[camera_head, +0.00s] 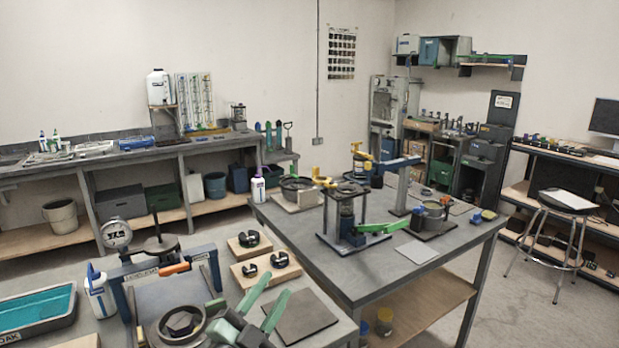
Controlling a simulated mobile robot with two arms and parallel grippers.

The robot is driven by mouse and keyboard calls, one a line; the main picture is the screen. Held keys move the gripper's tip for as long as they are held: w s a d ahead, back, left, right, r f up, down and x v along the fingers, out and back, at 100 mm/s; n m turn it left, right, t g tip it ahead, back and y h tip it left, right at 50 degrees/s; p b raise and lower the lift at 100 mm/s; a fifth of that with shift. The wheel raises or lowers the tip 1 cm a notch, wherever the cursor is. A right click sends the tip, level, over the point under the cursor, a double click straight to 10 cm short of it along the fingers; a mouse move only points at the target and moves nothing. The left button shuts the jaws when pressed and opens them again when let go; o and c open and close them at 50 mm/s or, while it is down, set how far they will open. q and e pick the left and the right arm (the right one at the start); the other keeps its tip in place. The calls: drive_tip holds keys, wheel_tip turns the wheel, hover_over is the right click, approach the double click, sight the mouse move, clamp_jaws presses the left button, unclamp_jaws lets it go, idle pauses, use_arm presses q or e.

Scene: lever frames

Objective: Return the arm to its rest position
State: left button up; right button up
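A second frame (345,205) with a green lever (382,228) stands on the middle bench.
A teal-filled tray (38,310) and a white bottle (98,290) are at the left front. Wooden blocks (266,268) and a dark plate (301,317) lie near the green bars. A stool (552,240) stands at the right. Floor shows between the benches.

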use_arm(q)
drive_tip(key=s+a+f+n+g+y, duration=0.3)
drive_tip(key=s+a+f+n+y, duration=0.25)
drive_tip(key=f, duration=0.35)
drive_tip(key=s+a+f+n+g+y, duration=0.4)
drive_tip(key=s+a+f+n, duration=0.25)
drive_tip(key=f, duration=0.25)
drive_tip(key=s+a+f+g, duration=0.1)
drive_tip(key=s+f+g, duration=0.3)
drive_tip(key=s, duration=0.6)
drive_tip(key=s+f+g, duration=0.4)
drive_tip(key=s+f, duration=0.1)
drive_tip(key=s, duration=0.5)
wheel_tip(320, 180, down, 27)
drive_tip(key=s+g, duration=0.2)
drive_tip(key=s, duration=0.1)
drive_tip(key=s+a+f, duration=0.3)
drive_tip(key=s+f, duration=1.2)
drive_tip(key=s, duration=0.1)
drive_tip(key=shift+a+f+g, duration=0.15)
drive_tip(key=shift+f+g, duration=0.05)
drive_tip(key=shift+g, duration=0.2)
